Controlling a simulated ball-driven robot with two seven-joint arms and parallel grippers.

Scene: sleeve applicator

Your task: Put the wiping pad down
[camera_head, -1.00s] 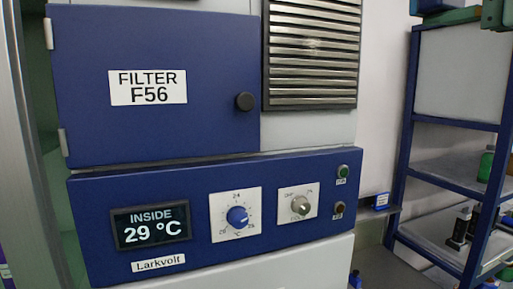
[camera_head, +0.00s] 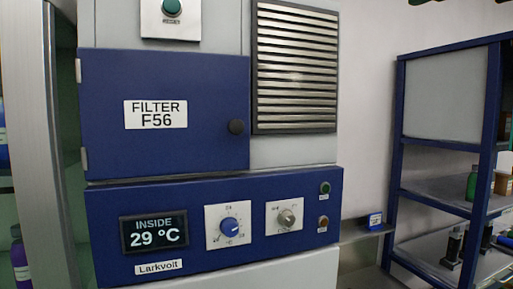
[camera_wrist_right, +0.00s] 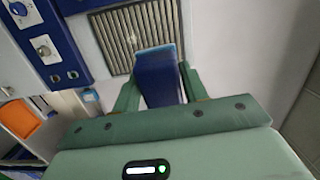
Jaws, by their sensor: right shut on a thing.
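The wiping pad (camera_wrist_right: 158,72), a dark blue block with a light blue far edge, shows in the right wrist view. My right gripper (camera_wrist_right: 158,84) is shut on it, with one green finger on each side. The pad is in front of the slatted grille (camera_wrist_right: 138,36) in that view; I cannot tell how far apart they are. Neither the pad nor the right gripper shows in the head view. My left gripper is in neither view.
The machine has a shut blue filter door (camera_head: 165,145), a control panel (camera_head: 190,183) with display and dials, and a grille (camera_head: 295,70). A small ledge (camera_head: 360,233) holds a blue-labelled item (camera_head: 375,220). A blue shelf rack (camera_head: 445,140) with bottles stands right.

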